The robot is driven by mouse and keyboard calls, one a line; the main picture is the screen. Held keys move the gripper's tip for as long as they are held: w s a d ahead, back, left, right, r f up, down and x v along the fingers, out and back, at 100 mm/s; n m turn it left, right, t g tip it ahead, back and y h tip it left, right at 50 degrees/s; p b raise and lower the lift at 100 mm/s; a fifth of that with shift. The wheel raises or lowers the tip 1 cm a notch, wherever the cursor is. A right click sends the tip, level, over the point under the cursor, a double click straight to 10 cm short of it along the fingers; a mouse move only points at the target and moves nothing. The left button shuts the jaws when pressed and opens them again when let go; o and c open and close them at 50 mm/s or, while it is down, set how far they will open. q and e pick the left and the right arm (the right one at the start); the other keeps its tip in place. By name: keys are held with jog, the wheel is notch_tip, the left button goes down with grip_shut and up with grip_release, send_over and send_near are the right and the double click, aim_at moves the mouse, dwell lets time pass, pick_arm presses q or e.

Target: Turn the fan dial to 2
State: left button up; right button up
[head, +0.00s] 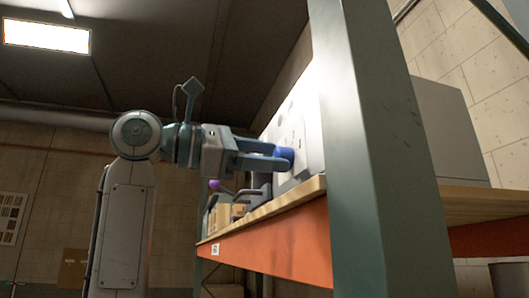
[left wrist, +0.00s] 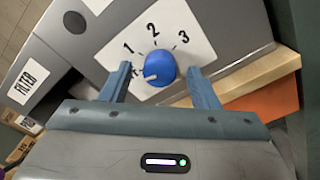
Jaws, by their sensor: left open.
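The fan dial (left wrist: 160,65) is a round blue knob on a white plate marked 1, 2 and 3 in the left wrist view. Its white mark sits at the lower left, below the 1 and away from the 2. A further marking at the plate's left is partly hidden by a finger. My left gripper (left wrist: 160,72) is open, with one finger on each side of the dial; I cannot tell whether they touch it. In the head view, the blue dial (head: 285,153) shows at the tips of my left gripper (head: 277,159). My right gripper is not in view.
The dial's pale housing (head: 300,115) stands on a wooden shelf with an orange beam (head: 280,245). A green rack post (head: 385,150) rises close on the right. A grey box labelled FILTER (left wrist: 30,85) and small cardboard boxes (head: 228,215) are nearby.

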pick_arm(q)
jog(key=c, duration=1)
jog(key=shift+o, duration=0.2)
jog(key=shift+m, duration=0.3)
jog(key=m+b, duration=0.1)
jog(key=m, duration=0.5)
jog(key=m+b, duration=0.1)
jog(key=m, duration=0.6)
jog(key=m+b, duration=0.2)
jog(key=m, duration=0.4)
jog(key=shift+f+g, duration=0.25)
jog(key=shift+g, duration=0.05)
jog(key=shift+m, duration=0.4)
jog(key=o, duration=1)
jog(key=shift+c, duration=0.2)
